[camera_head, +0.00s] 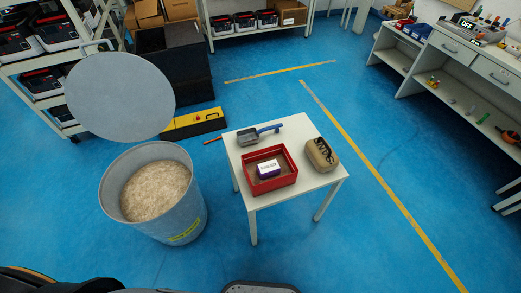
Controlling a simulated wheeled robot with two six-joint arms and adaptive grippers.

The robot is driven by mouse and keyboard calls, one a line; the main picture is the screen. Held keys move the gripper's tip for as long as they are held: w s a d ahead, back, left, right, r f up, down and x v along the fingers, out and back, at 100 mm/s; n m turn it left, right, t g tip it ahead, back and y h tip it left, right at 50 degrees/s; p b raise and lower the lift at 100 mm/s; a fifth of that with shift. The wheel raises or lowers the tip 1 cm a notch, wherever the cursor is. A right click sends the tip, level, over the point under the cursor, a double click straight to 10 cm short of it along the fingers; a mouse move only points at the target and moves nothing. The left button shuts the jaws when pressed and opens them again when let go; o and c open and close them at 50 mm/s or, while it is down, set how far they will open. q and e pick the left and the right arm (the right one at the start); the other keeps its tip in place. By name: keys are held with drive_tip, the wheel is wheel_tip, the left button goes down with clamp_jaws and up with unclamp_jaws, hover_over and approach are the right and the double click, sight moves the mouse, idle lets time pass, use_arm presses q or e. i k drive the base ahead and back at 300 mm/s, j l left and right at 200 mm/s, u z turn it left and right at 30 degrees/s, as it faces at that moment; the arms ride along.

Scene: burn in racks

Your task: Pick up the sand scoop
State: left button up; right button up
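The sand scoop (249,138) lies on the small white table (300,127), near its back left edge. Neither of my grippers can be made out in the head view.
On the same table are a red tray (275,187) holding a small white-and-purple box (268,169), and a tan bag (321,154). A grey bin of sand (183,218) stands left of it, lid (120,95) raised. A yellow case (194,124) lies behind. Floor right of the table is clear.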

sight(249, 137)
drive_tip(key=z, duration=1.5)
drive_tip(key=k+j, duration=0.1)
drive_tip(key=j, duration=0.25)
drive_tip(key=k+j, duration=0.15)
drive_tip(key=j, duration=0.2)
drive_tip(key=k+j, duration=0.1)
drive_tip(key=j, duration=0.3)
drive_tip(key=k+j, duration=0.15)
drive_tip(key=j, duration=0.2)
drive_tip(key=z, duration=0.05)
